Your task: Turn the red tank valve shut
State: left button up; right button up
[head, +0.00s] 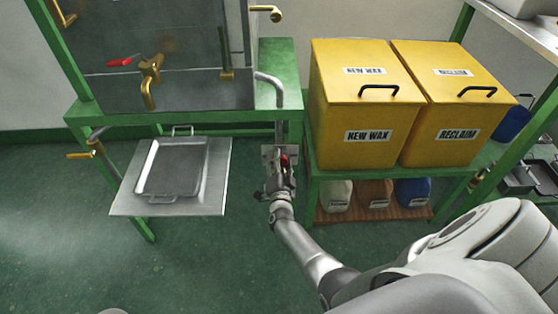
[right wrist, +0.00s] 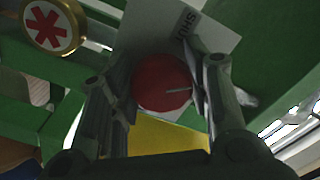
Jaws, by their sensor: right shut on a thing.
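The red tank valve is a round red knob (right wrist: 163,82) with a pale line on its face, in front of a pale plate (right wrist: 215,36) with partly hidden lettering beginning "SHU". In the head view a bit of the red knob (head: 284,160) shows beside my right gripper (head: 279,168), below the grey pipe on the green stand. In the right wrist view my right gripper (right wrist: 163,95) has one finger on each side of the knob and is shut on it. The knob's far side is hidden. My left gripper is not in view.
A brass cap with a red star mark (right wrist: 52,26) is near the knob. Yellow NEW WAX (head: 350,110) and RECLAIM (head: 455,110) bins stand to the right on a green shelf. A metal tray (head: 172,193) rests on a plate at left. Open floor lies in front.

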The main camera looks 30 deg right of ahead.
jog(key=n+p, duration=0.1)
jog(key=n, duration=0.5)
jog(key=shift+s+f, duration=0.1)
jog(key=shift+f, duration=0.05)
jog(key=shift+d+n+p, duration=0.1)
jog(key=shift+n+p, duration=0.2)
jog(key=shift+n, duration=1.9)
jog(key=o, duration=1)
jog(key=shift+c, duration=0.2)
jog(key=shift+o, duration=0.3)
